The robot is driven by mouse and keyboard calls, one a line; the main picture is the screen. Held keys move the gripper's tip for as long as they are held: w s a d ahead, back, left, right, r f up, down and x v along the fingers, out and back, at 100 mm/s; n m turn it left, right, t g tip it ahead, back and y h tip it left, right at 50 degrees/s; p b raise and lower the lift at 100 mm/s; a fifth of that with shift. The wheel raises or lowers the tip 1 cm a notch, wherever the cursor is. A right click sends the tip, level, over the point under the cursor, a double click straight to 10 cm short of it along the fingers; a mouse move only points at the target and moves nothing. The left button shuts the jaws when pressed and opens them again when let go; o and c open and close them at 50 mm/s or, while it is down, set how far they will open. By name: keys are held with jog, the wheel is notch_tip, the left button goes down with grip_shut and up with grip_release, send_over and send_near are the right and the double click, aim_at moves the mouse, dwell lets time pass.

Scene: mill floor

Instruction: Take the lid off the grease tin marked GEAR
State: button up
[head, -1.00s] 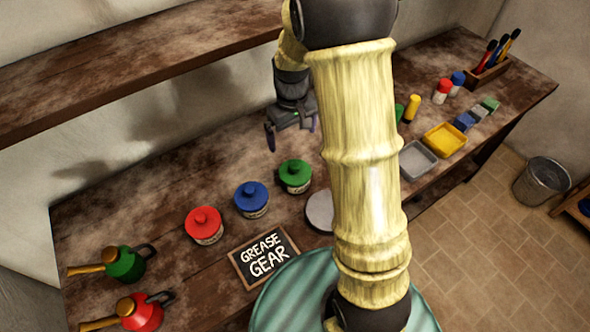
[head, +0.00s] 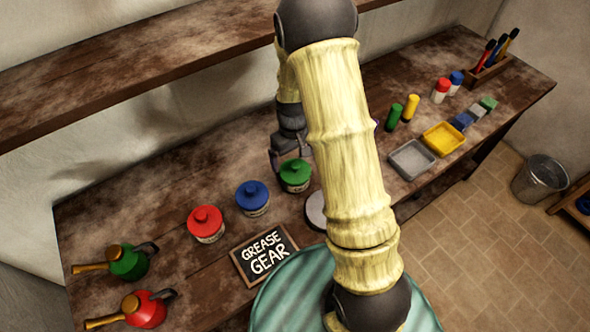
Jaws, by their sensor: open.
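Three grease tins with knobbed lids stand in a row on the bench: a red tin (head: 206,226), a blue tin (head: 253,199) and a green tin (head: 295,176). All three have their lids on. Each has a pale label too small to read, so I cannot tell which is marked GEAR. A framed board (head: 264,255) in front of them reads GREASE GEAR. My gripper (head: 289,156) is open, close above or just behind the green tin's lid; I cannot tell if they touch. My arm hides part of the gripper.
A grey round disc (head: 315,211) lies right of the tins, partly behind my arm. Green (head: 129,262) and red (head: 143,309) oil cans stand at left. Grey (head: 412,160) and yellow (head: 443,139) trays lie at right. A shelf (head: 150,73) overhangs the bench's back.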

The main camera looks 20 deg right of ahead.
aim_at(295, 164)
jog(key=shift+s+d+f+p, duration=0.15)
jog(key=shift+f+p, duration=0.3)
jog(key=shift+f, duration=0.8)
jog(key=shift+w+d+f+p, duration=0.1)
jog(key=shift+f+p, duration=0.3)
jog(key=shift+f, duration=0.8)
jog(key=shift+s, duration=0.1)
jog(key=c, duration=0.8)
